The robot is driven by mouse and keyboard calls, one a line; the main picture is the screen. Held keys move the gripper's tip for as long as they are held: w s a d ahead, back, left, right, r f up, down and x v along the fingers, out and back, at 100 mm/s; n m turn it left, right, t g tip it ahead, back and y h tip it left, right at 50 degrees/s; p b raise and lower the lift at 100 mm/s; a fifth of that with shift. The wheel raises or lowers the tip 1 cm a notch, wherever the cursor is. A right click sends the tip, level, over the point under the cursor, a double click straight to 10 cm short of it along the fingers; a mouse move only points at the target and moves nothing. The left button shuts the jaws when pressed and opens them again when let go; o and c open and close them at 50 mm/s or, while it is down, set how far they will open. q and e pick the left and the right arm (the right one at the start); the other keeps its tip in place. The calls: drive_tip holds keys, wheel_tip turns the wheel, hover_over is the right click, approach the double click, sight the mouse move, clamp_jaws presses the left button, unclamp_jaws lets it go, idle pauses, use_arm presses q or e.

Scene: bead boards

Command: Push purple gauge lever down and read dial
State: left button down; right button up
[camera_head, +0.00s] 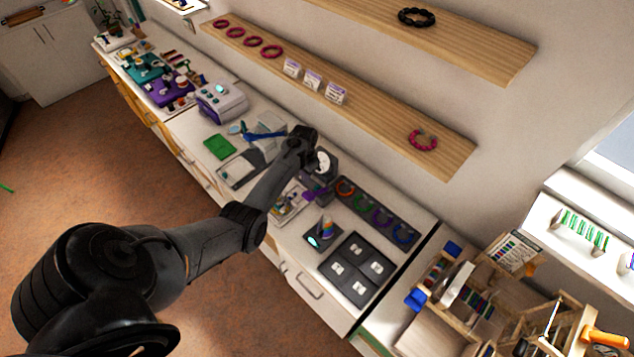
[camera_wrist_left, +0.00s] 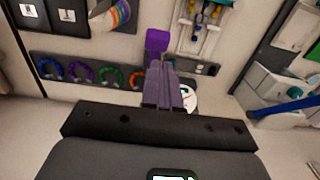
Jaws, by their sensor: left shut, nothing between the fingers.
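The gauge has a white round dial (camera_head: 323,162) on a dark body, on the counter by the wall. Its purple lever (camera_head: 318,194) sticks out on the front side. In the left wrist view the lever shows as a purple pad (camera_wrist_left: 157,41) just beyond my fingertips. My left gripper (camera_wrist_left: 159,63) is shut and empty, its fingers pointing at the lever. I cannot tell whether they touch it. The dial (camera_wrist_left: 190,99) is partly hidden behind the fingers there, and its reading is too small to make out. My right gripper is not in view.
A dark rack of coloured rings (camera_head: 378,214) stands right of the gauge. A rainbow cone (camera_head: 326,228) and a dark tray with white squares (camera_head: 357,268) stand in front. A bead tray (camera_head: 288,203) lies left of the lever. A wooden shelf (camera_head: 385,115) overhangs behind.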

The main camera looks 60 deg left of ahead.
use_arm(q)
drive_tip(key=shift+t, duration=0.5)
drive_tip(key=w+r, duration=0.3)
drive_tip(key=shift+w+a+r, duration=0.1)
drive_tip(key=shift+r, duration=0.2)
drive_tip(key=shift+f, duration=0.15)
drive_tip(key=b, duration=1.1)
hover_over(312, 193)
drive_tip(key=w, duration=0.1)
drive_tip(key=f, duration=1)
drive_tip(key=shift+w+a+f, duration=0.1)
drive_tip(key=shift+w+a, duration=0.05)
drive_tip(key=shift+w, duration=0.05)
drive_tip(key=shift+s+d+f, duration=0.1)
drive_tip(key=shift+s+f, duration=0.35)
drive_tip(key=shift+f, duration=0.2)
drive_tip(key=shift+s+d+f, duration=0.1)
drive_tip(key=shift+s+f, duration=0.3)
drive_tip(key=shift+f, duration=0.2)
drive_tip(key=shift+s+f, duration=0.15)
drive_tip(key=shift+f, duration=0.05)
